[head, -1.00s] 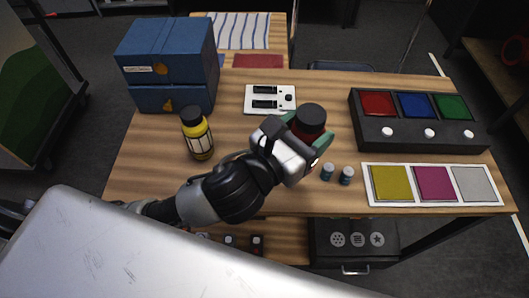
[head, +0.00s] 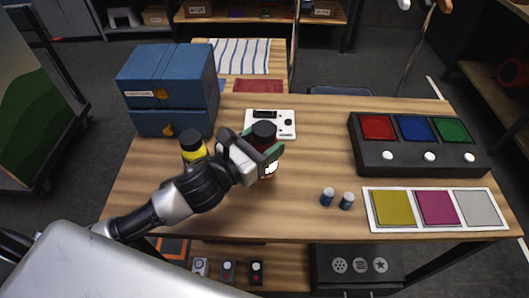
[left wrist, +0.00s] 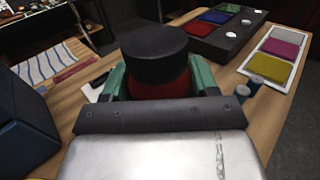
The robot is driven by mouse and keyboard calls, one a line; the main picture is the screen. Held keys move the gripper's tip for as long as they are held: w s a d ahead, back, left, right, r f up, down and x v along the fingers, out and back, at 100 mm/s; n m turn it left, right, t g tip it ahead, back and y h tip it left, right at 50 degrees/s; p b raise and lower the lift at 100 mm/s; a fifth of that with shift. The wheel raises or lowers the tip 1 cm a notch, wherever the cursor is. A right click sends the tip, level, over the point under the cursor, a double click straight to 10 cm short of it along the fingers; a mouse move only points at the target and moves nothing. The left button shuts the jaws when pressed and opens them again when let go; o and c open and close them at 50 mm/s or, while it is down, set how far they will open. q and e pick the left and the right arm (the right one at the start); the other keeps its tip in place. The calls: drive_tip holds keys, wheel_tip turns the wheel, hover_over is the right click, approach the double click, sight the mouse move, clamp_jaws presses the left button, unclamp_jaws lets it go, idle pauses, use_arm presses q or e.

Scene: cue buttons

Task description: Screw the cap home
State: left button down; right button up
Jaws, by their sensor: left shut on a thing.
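A red bottle (head: 270,170) with a black cap (head: 264,130) is between the green fingers of my left gripper (head: 267,158). The gripper is shut on its red body, below the cap. In the left wrist view the black cap (left wrist: 154,52) sits on top of the red body (left wrist: 162,88), upright between the fingers. I cannot tell whether the cap is fully tight, or whether the bottle touches the table. A yellow bottle (head: 194,153) with a black cap stands left of the gripper, partly hidden by my left arm. My right gripper is not in view.
Blue boxes (head: 168,88) stand at the back left. A white panel (head: 284,122) lies behind the red bottle. Two small vials (head: 327,197) stand to its right. A dark button box (head: 420,160) and a colour-square card (head: 416,222) fill the right side. The table's front middle is clear.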

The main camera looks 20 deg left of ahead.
use_arm(q)
drive_tip(key=shift+f, duration=1.95)
drive_tip(key=shift+f, duration=0.1)
drive_tip(key=shift+c, duration=1.4)
unclamp_jaws()
